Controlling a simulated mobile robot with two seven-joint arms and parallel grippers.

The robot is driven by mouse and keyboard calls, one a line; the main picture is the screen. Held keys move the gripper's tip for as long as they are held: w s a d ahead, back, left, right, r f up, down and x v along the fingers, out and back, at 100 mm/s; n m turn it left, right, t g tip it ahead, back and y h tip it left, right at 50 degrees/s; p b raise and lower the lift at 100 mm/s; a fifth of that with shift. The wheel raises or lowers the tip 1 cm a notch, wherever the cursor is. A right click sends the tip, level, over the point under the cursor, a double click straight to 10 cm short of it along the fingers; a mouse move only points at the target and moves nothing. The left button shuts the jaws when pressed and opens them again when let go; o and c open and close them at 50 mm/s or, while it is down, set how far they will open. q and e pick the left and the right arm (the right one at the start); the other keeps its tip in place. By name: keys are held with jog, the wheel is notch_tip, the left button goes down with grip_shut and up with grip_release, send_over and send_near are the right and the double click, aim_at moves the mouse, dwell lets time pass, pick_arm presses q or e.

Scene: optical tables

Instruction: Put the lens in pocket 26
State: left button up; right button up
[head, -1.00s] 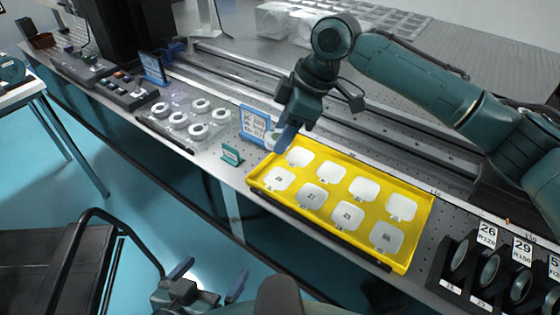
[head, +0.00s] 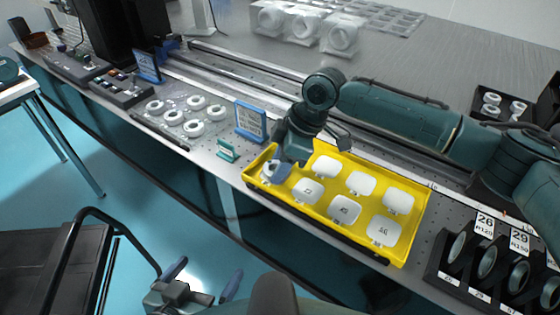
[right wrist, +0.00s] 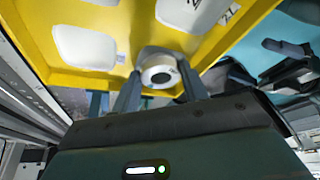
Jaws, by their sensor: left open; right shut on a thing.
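The lens (head: 270,170), a small white ring with a grey centre, is at the near-left pocket of the yellow tray (head: 405,252). My right gripper (head: 281,168) is shut on it. In the right wrist view the lens (right wrist: 159,73) sits between the two fingertips of the right gripper (right wrist: 158,88), close to the tray surface. Whether it touches the pocket floor cannot be told. The lens and gripper cover that pocket's label; other white pockets stand empty, their labels small. My left gripper (head: 204,281) is open and empty, off the near side of the table.
A black rack (head: 452,268) with upright lenses and cards, one reading 26, stands at the right. A blue-framed card (head: 251,121) and small green sign (head: 228,150) stand left of the tray. Several white rings (head: 194,128) lie further left. Rails run behind the tray.

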jog(key=shift+f, duration=0.1)
pick_arm(q)
jog(key=shift+d+f, duration=0.1)
pick_arm(e)
jog(key=o, duration=1)
pick_arm(q)
jog(key=shift+s, duration=0.1)
jog(key=shift+w+d+p, duration=0.2)
jog(key=shift+w+p, duration=0.05)
jog(key=shift+p, duration=0.3)
pick_arm(e)
jog(key=v, duration=1.2)
jog(key=shift+r, duration=0.25)
